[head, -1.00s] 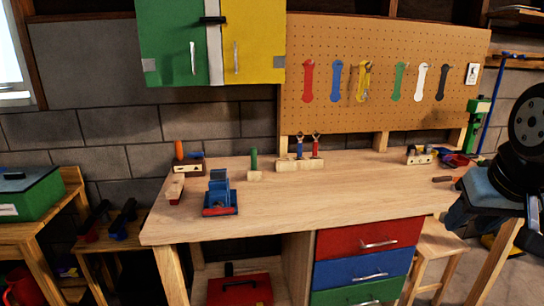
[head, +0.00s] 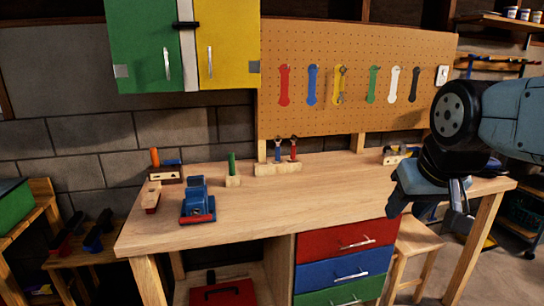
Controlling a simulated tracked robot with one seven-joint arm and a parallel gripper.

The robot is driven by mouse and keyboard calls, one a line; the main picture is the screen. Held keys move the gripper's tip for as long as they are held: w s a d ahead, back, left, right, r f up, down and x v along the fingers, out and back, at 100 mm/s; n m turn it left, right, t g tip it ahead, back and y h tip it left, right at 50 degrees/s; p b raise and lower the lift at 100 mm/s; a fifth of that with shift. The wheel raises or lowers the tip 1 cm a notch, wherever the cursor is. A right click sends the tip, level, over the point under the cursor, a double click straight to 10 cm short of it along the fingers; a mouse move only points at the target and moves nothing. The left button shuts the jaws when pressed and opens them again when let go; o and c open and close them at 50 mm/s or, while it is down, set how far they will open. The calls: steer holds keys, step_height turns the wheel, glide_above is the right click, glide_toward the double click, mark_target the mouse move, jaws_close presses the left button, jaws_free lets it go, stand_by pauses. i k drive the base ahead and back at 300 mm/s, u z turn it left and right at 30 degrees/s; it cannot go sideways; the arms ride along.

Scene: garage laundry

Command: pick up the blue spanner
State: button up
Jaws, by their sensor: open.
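A flat blue spanner shape (head: 312,85) is upright on the pegboard (head: 420,55) above the workbench, between a red one (head: 284,85) and a yellow one (head: 339,85). I cannot tell whether it is a loose spanner or a painted outline. My gripper (head: 430,211) is at the right, pointing down, open and empty. In the picture it overlaps the front right part of the workbench (head: 250,215), below and to the right of the blue shape, and apart from it.
Green, white and black shapes (head: 374,84) hang further right. A small wooden rack (head: 278,168) with two upright tools stands under the pegboard. A blue toy-like tool (head: 197,203) is at the bench's left. The bench middle is clear. A stool (head: 412,250) stands at right.

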mark_target(278, 148)
steer(key=u, duration=0.05)
steer(key=i, duration=0.9)
steer(key=z, duration=0.1)
